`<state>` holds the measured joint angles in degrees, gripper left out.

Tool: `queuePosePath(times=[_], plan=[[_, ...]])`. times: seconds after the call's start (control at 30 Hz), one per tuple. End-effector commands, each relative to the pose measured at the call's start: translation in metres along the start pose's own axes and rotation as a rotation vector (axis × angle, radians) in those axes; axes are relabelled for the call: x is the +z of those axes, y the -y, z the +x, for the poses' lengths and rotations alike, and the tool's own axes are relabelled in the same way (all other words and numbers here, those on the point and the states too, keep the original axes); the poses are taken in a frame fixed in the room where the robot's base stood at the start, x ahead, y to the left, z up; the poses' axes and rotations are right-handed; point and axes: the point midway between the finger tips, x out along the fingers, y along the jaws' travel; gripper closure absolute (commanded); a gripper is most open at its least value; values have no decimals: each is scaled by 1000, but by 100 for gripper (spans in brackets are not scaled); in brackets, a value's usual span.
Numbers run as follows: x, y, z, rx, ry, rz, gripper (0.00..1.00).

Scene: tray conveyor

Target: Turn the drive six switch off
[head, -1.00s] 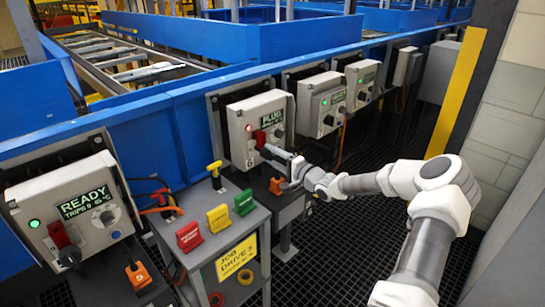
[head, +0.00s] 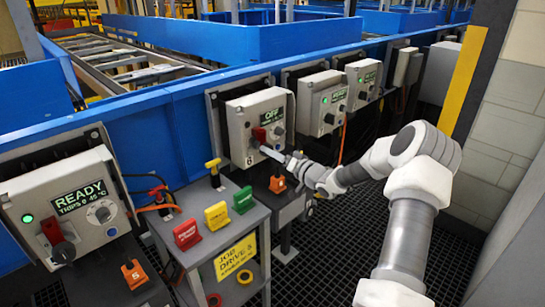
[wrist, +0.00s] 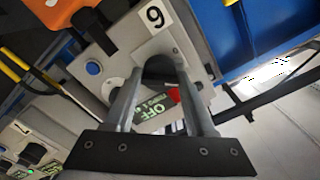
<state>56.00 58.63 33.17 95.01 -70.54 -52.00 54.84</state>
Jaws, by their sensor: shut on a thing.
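The drive six box (head: 235,115) is a grey cabinet on the blue conveyor side, with a "6" plate (wrist: 156,17) and a display (head: 277,117) reading OFF. Its switch (head: 259,135) has a red and black handle on the left of the box front. My gripper (head: 268,151) reaches the switch from the lower right. In the wrist view the two fingers of my gripper (wrist: 160,72) are shut on the dark switch handle (wrist: 160,66), with a red part (wrist: 175,95) beside them. The display also shows OFF there (wrist: 155,112). The fingers hide part of the handle.
An orange block (head: 277,184) sits below the box. Another box showing READY (head: 85,195) is at the left. More boxes line the conveyor to the right.

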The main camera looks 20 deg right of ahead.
Motion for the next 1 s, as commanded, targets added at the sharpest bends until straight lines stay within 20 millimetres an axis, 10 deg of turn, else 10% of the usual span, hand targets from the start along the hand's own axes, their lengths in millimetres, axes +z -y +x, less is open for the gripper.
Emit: queuePosePath(times=[1.0], plan=[[2,-1,0,-1,2,-678,100]])
